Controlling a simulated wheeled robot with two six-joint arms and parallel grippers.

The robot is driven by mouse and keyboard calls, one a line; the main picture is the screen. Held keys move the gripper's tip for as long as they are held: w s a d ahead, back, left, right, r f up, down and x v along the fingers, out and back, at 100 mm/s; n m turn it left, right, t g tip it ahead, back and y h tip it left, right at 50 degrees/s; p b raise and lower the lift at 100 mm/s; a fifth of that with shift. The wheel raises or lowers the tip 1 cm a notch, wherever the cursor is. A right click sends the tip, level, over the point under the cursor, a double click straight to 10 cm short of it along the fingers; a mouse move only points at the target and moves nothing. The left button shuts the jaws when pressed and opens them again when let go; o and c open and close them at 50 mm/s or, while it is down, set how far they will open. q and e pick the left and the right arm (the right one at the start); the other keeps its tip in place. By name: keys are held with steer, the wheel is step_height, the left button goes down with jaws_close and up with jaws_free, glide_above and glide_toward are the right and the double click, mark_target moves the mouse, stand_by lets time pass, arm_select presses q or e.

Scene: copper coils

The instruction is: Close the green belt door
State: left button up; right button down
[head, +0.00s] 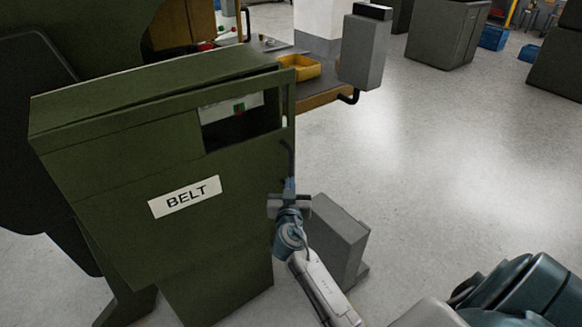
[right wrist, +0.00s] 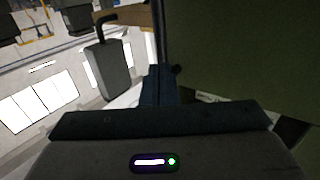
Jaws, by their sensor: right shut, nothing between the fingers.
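The green belt door (head: 115,200) is a large panel with a white BELT label (head: 185,196) and a rectangular window cut-out at its upper right. It fills the left half of the head view. It also shows as a dark green surface at the right of the right wrist view (right wrist: 240,50). I cannot tell how far it stands open. My right gripper (head: 289,185) is shut and empty at the door's right edge, below the window. Its blue fingers (right wrist: 158,85) point along the green panel; contact is unclear. My left gripper is out of view.
A grey control box (head: 362,52) on a dark bracket stands behind the machine's right side, near a table with a yellow bin (head: 300,67). A grey block (head: 340,238) stands on the floor right of my gripper.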

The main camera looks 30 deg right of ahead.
mark_target(291, 166)
steer(key=p+x, duration=0.1)
steer(key=x, duration=0.3)
steer(key=shift+w+r+p, duration=0.15)
steer(key=shift+p, duration=0.2)
steer(key=shift+w+d, duration=0.4)
steer(key=shift+w, duration=0.05)
